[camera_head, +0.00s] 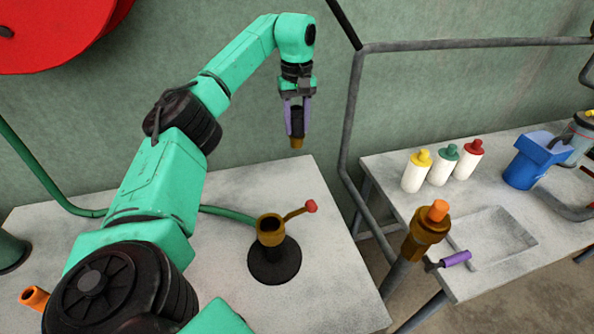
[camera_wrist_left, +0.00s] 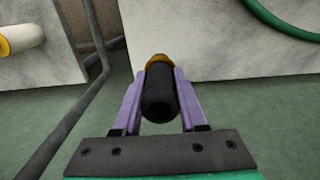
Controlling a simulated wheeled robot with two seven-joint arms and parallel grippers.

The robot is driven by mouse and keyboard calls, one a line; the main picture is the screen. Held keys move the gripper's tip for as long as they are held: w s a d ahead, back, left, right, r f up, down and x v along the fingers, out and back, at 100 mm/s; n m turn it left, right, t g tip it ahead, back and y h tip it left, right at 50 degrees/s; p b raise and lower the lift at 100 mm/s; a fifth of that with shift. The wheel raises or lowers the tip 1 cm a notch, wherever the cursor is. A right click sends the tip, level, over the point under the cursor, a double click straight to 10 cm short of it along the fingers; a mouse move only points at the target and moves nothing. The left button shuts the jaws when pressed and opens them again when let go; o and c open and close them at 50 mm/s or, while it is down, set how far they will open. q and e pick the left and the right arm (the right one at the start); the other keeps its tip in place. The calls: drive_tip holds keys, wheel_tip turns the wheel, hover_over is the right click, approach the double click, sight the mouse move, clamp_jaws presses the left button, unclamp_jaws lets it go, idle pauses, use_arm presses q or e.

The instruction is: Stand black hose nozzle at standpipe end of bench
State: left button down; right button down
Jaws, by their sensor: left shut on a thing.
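My left gripper (camera_head: 297,108) is shut on the black hose nozzle (camera_head: 297,124), with its purple fingers on either side of it. The nozzle hangs upright with its brass end down, in the air near the back edge of the left bench (camera_head: 325,250). In the left wrist view the nozzle (camera_wrist_left: 159,95) shows its dark open end between the fingers of my gripper (camera_wrist_left: 159,85). A brass standpipe valve (camera_head: 270,232) with a red-knobbed lever stands on a round black base on that bench. My right gripper is not in view.
A second bench (camera_head: 395,165) at right carries several things, including white bottles (camera_head: 440,165), a blue jug (camera_head: 535,160) and a shallow tray (camera_head: 495,235). Grey pipework (camera_head: 352,120) rises between the benches. A brass fitting with an orange cap (camera_head: 430,230) stands by the gap. An orange piece (camera_head: 34,298) lies at lower left.

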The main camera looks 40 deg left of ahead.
sight(296, 133)
use_arm(q)
wheel_tip(296, 133, down, 15)
drive_tip(key=shift+a+f+p, duration=0.1)
drive_tip(key=shift+a+p, duration=0.05)
drive_tip(key=shift+p, duration=0.2)
drive_tip(key=c, duration=0.8)
unclamp_jaws()
drive_tip(key=shift+s, duration=0.1)
drive_tip(key=shift+c, duration=0.2)
drive_tip(key=o, duration=0.6)
wheel_tip(296, 133, up, 12)
drive_tip(key=shift+r+b, duration=0.1)
drive_tip(key=shift+b, duration=0.35)
